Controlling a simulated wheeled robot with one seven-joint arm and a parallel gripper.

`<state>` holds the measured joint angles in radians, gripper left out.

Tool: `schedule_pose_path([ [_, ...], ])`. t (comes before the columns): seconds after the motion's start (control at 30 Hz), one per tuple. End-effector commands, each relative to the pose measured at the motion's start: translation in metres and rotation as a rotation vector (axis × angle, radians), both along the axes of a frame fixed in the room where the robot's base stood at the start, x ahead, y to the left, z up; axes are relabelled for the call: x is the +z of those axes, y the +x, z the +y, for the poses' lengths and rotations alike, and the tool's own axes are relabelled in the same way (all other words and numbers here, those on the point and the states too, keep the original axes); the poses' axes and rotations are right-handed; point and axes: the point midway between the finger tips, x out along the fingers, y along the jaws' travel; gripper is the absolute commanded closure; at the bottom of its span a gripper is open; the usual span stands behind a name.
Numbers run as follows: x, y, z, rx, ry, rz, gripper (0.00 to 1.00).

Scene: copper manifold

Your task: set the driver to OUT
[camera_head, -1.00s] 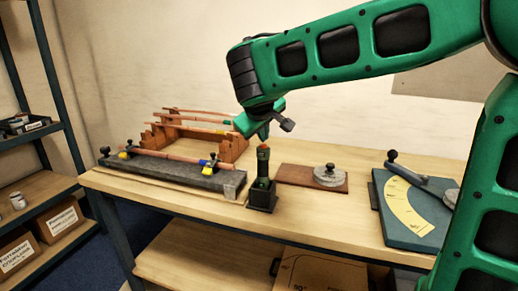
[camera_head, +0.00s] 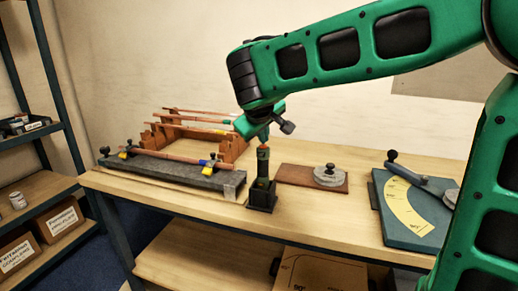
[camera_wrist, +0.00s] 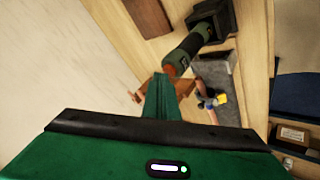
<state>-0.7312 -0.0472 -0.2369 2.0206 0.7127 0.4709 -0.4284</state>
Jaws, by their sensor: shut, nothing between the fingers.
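The driver (camera_head: 262,168) is a dark, upright cylinder with an orange top, standing in a small black square holder (camera_head: 261,196) near the bench's front edge. It also shows in the wrist view (camera_wrist: 188,50), with its orange end toward my gripper. My gripper (camera_head: 264,138) is shut and empty, directly above the driver's top. In the wrist view the green fingers (camera_wrist: 163,95) point toward the orange end and lie close to it. I cannot tell whether they touch it. No OUT marking is readable on the driver.
A grey slab with clamps and a copper pipe (camera_head: 180,175) lies left of the driver, before a wooden rack (camera_head: 225,148) of pipes. A brown board (camera_head: 295,173) with a grey disc (camera_head: 330,176) and a blue bender with a yellow scale (camera_head: 408,205) are to the right.

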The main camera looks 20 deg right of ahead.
Motion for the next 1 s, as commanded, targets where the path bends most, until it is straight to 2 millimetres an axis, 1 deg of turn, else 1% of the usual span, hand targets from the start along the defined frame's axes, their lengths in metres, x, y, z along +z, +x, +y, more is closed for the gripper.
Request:
schedule_pose_path([
  [0.2,0.007,0.000,0.000,0.000,0.000,0.000,1.00],
  [0.43,0.008,0.000,0.000,0.000,0.000,0.000,1.00],
  [0.53,0.011,0.000,0.000,0.001,0.000,-0.001,1.00],
  [1.0,0.051,0.000,0.000,-0.001,0.001,-0.003,1.00],
])
